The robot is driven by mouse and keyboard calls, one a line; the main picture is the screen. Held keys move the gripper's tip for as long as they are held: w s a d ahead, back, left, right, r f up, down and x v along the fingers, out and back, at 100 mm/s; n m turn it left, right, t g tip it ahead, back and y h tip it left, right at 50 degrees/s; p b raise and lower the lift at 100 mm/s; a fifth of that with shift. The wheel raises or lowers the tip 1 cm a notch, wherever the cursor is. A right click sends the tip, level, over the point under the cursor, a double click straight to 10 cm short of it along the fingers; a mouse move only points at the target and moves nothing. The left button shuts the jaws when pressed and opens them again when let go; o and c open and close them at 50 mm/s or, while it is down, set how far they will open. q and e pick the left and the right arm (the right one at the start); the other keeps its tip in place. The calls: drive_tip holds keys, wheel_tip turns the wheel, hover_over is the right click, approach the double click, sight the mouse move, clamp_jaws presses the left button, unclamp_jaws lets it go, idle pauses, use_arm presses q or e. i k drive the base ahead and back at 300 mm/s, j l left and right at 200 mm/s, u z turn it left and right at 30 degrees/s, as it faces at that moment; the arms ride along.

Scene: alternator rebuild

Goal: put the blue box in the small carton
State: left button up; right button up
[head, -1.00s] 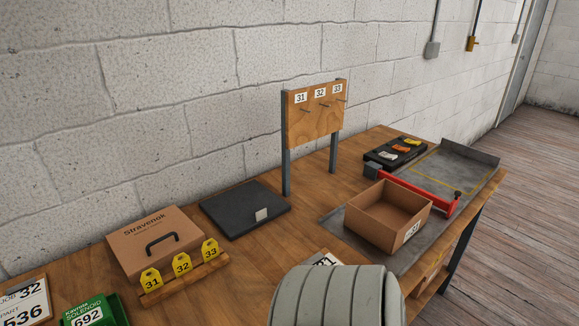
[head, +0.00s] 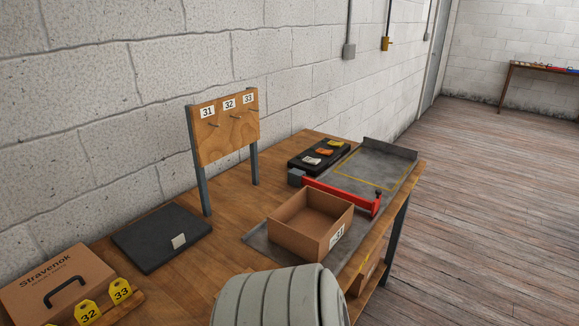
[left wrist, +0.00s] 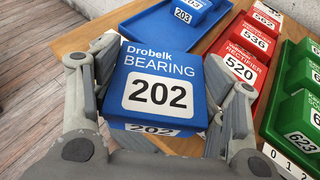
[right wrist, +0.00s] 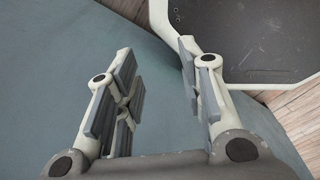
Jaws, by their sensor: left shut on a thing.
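In the left wrist view a blue box (left wrist: 160,92), labelled "Drobelk BEARING 202", sits between the fingers of my left gripper (left wrist: 165,105), which is shut on it. The small open carton (head: 310,224), marked 31, stands on the grey mat near the bench's right front edge in the head view. It looks empty from the part of its inside that shows. My right gripper (right wrist: 160,85) is open and empty in the right wrist view. Neither gripper shows in the head view.
A red bar (head: 340,194) lies just behind the carton. A black tray (head: 318,155) with small coloured parts, a numbered peg board (head: 230,127), a dark pad (head: 160,237) and a closed Stravenok carton (head: 55,285) share the bench. In the left wrist view red bins (left wrist: 240,65) stand beside the blue box.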

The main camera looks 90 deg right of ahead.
sight(311, 230)
drive_tip(key=k+l, duration=0.2)
drive_tip(key=l, duration=0.2)
drive_tip(key=k+l+z, duration=0.1)
drive_tip(key=k+l, duration=0.15)
drive_tip(key=l, duration=0.15)
drive_tip(key=k+l, duration=0.2)
drive_tip(key=l, duration=0.2)
drive_tip(key=k+l+z, duration=0.1)
drive_tip(key=l, duration=0.3)
drive_tip(key=k+l, duration=0.25)
drive_tip(key=l, duration=0.15)
drive_tip(key=k+l, duration=0.2)
drive_tip(key=l, duration=0.25)
drive_tip(key=k+l+z, duration=0.1)
drive_tip(key=l, duration=0.3)
drive_tip(key=k+l, duration=0.25)
drive_tip(key=l, duration=0.2)
drive_tip(key=z, duration=0.05)
